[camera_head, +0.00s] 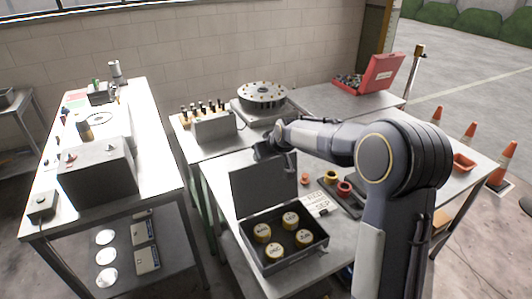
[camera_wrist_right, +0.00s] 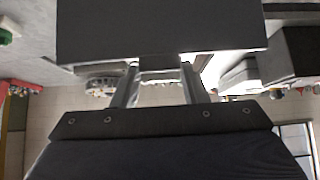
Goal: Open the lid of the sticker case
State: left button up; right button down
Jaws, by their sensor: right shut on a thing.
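The sticker case (camera_head: 283,262) is a dark grey box on the middle table, with several yellow round rolls (camera_head: 290,219) inside. Its lid (camera_head: 262,190) stands about upright at the back of the box, so the case is open. My right gripper (camera_head: 266,152) is at the top edge of the lid and shut on it. My left gripper is not in view.
A white lettered card (camera_head: 318,203) and small red and yellow rings (camera_head: 344,187) lie right of the case. A round dark carousel (camera_head: 262,95) stands behind. An open red case (camera_head: 380,72) is at the back right. Orange cones (camera_head: 468,131) stand on the floor at right.

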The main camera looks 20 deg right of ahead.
jog(key=shift+w+r, duration=0.15)
jog(key=shift+r, duration=0.25)
jog(key=c, duration=1.1)
grip_release()
jog(key=shift+o, duration=1.3)
jog(key=shift+f, duration=0.15)
jog(key=b+v, duration=0.1)
jog(key=v, duration=0.7)
jog(key=shift+b, duration=0.3)
